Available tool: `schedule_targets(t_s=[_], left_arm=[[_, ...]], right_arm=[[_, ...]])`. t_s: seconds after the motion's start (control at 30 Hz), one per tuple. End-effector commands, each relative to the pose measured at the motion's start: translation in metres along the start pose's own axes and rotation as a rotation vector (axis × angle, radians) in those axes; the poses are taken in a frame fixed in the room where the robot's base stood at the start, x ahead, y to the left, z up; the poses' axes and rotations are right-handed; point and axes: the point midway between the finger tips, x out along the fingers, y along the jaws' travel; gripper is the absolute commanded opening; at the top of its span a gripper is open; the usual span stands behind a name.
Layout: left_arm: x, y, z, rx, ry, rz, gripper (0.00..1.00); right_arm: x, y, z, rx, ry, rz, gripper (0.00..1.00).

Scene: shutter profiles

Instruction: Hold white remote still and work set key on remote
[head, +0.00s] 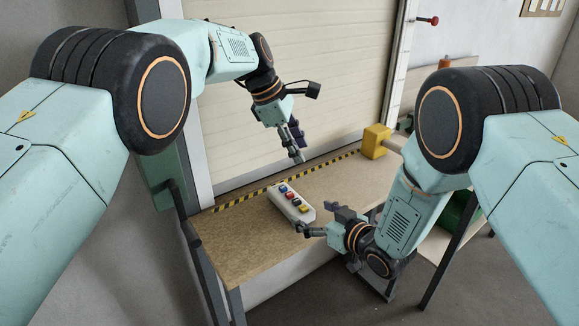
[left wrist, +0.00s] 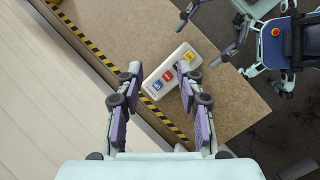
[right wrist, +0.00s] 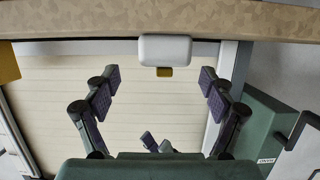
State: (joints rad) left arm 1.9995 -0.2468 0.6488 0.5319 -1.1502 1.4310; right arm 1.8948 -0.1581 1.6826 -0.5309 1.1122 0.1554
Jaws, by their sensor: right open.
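The white remote (head: 292,207) lies on the tan bench top (head: 245,235). Blue, red and yellow keys show on it in the left wrist view (left wrist: 172,72); which one is the set key I cannot read. My left gripper (head: 298,155) is open and empty, above the bench behind the remote; its fingers are spread in the left wrist view (left wrist: 160,76). My right gripper (head: 317,217) is open at the remote's near right end. In the right wrist view the remote's white end (right wrist: 165,48) shows beyond and between the spread fingers, with no visible contact.
A pale slatted shutter (head: 290,90) stands behind the bench, with a black and yellow striped strip (head: 270,187) along the bench's back edge. A yellow block (head: 376,141) sits at the bench's far right. The bench left of the remote is clear.

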Motion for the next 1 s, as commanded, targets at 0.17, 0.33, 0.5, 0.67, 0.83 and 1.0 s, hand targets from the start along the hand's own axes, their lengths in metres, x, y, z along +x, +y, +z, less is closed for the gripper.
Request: schedule_targets(t_s=[0.17, 0.33, 0.5, 0.67, 0.83, 1.0], left_arm=[[0.022, -0.030, -0.018, -0.180, 0.045, -0.109, 0.38], [0.028, -0.040, -0.024, -0.243, 0.065, -0.142, 0.38], [0.028, -0.041, -0.025, -0.247, 0.066, -0.143, 0.38], [0.028, -0.041, -0.025, -0.246, 0.065, -0.142, 0.38], [0.028, -0.040, -0.024, -0.245, 0.065, -0.142, 0.38], [0.028, -0.040, -0.024, -0.245, 0.065, -0.141, 0.38]], right_arm=[[0.000, 0.000, 0.000, 0.000, 0.000, 0.000, 0.83], [0.002, 0.000, 0.000, -0.001, 0.001, 0.000, 0.83], [0.018, -0.001, 0.001, -0.002, 0.001, -0.001, 0.83], [0.041, 0.000, 0.000, -0.001, 0.001, -0.001, 0.83], [0.062, 0.000, 0.000, 0.000, 0.001, -0.001, 0.83], [0.074, 0.000, 0.000, -0.001, 0.001, 0.000, 0.83]])
